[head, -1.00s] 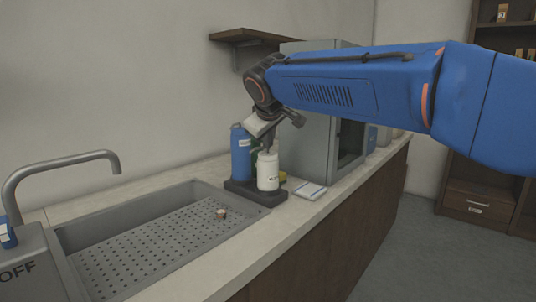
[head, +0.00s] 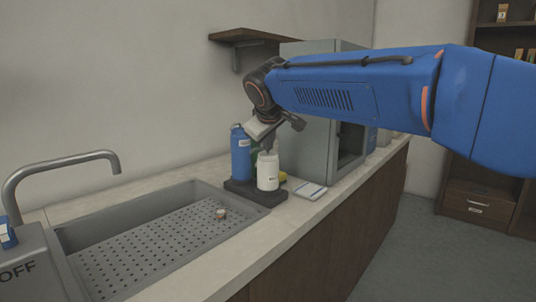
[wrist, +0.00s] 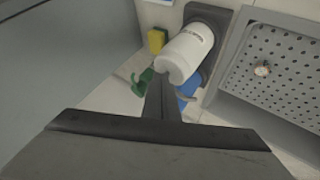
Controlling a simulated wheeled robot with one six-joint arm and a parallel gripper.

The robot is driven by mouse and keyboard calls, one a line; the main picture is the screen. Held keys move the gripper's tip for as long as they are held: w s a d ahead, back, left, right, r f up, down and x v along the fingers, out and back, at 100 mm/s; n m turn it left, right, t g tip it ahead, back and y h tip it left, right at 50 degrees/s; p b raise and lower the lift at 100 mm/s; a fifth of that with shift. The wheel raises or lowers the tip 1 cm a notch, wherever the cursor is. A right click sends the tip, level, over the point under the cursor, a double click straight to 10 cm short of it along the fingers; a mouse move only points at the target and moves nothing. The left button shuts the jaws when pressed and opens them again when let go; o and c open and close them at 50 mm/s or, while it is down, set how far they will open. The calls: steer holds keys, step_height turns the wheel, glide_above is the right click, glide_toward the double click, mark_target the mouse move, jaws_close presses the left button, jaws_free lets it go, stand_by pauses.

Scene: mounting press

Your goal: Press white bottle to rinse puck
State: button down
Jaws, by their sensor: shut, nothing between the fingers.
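The white bottle (head: 268,174) stands upright on a dark tray (head: 240,187) beside the sink. It also shows in the wrist view (wrist: 188,52). My gripper (head: 266,146) points down at the bottle's top, its fingers shut and empty. In the wrist view the shut fingertips (wrist: 160,88) are at the bottle's top end; I cannot tell whether they touch it. The pump head is mostly hidden by my gripper. The small puck (head: 221,213) lies on the perforated sink floor, and also shows in the wrist view (wrist: 262,69).
A blue bottle (head: 240,154) stands left of the white one, with a green item (wrist: 143,82) and yellow sponge (wrist: 157,40) close by. A white pad (head: 310,190) lies to the right. The sink (head: 140,245) has a grey tap (head: 62,164). A grey cabinet stands behind.

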mark_target(269, 154)
steer(key=shift+f, duration=0.25)
stand_by(0.4)
steer(key=shift+r, duration=0.9)
steer(key=shift+r, duration=0.1)
steer(key=shift+r, duration=2.4)
